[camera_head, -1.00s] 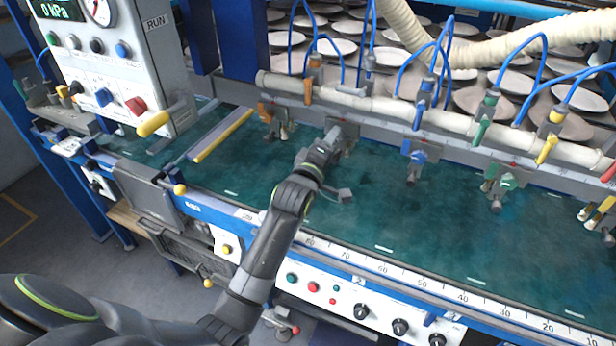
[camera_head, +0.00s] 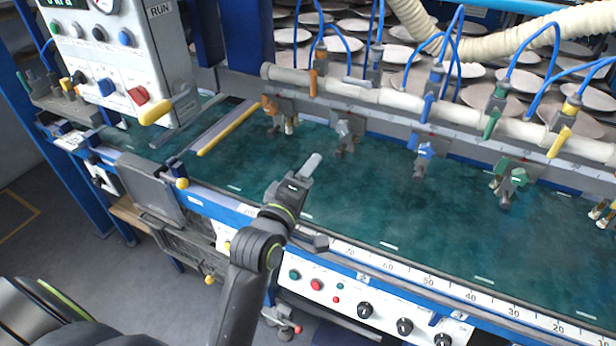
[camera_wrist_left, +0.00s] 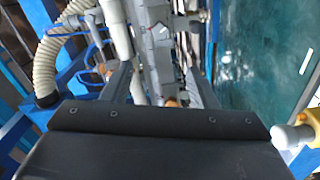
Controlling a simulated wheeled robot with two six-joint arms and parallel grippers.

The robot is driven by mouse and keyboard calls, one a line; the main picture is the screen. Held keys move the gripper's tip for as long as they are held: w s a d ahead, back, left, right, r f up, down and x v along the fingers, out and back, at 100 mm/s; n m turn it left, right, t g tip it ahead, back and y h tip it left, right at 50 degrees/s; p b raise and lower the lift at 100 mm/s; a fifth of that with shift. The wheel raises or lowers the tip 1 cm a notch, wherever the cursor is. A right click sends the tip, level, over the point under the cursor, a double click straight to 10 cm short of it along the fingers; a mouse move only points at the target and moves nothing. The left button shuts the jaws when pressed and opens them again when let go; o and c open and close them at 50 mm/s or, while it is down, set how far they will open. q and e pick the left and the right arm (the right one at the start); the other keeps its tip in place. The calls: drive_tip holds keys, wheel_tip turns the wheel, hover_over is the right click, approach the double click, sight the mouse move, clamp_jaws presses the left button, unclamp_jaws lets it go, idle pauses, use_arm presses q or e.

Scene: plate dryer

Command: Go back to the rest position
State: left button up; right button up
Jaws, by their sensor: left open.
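My left gripper (camera_head: 315,204) is open and empty in the head view. It hangs over the front part of the green bed (camera_head: 375,205) of the dryer, apart from the row of valves. The nearest valve is the grey one (camera_head: 344,132), behind the gripper. In the left wrist view my left gripper (camera_wrist_left: 160,82) shows two spread dark fingers, with grey valve parts and pipes seen beyond them. My right gripper is not in view.
A control box (camera_head: 120,55) with knobs stands at the upper left. Blue (camera_head: 422,158) and green (camera_head: 510,182) valves hang along the white pipe (camera_head: 455,117). The ruled front rail (camera_head: 430,282) runs below my left arm. Open floor (camera_head: 75,235) lies at the left.

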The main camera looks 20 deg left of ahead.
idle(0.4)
use_arm(q)
drive_tip(key=s+a+f+m+g+y, duration=0.1)
drive_tip(key=s+a+f+m+g, duration=0.15)
drive_tip(key=s+f, duration=0.3)
drive_tip(key=s+a+f+m+g, duration=0.2)
drive_tip(key=s+f+m+g, duration=0.2)
drive_tip(key=f, duration=0.3)
drive_tip(key=s+a+f+m+g+y, duration=0.1)
drive_tip(key=s+a+f+m+g, duration=0.3)
drive_tip(key=s, duration=0.6)
drive_tip(key=s+a+f+m+g, duration=0.1)
drive_tip(key=s+f+m+g, duration=0.35)
drive_tip(key=s, duration=0.55)
wheel_tip(320, 180, down, 25)
drive_tip(key=a, duration=0.2)
drive_tip(key=s+d+f+g, duration=0.1)
drive_tip(key=s+d+f, duration=0.1)
drive_tip(key=s+f, duration=1.2)
drive_tip(key=shift+s+f+n+g, duration=0.35)
drive_tip(key=shift+f+n+g, duration=0.05)
drive_tip(key=shift+f, duration=0.2)
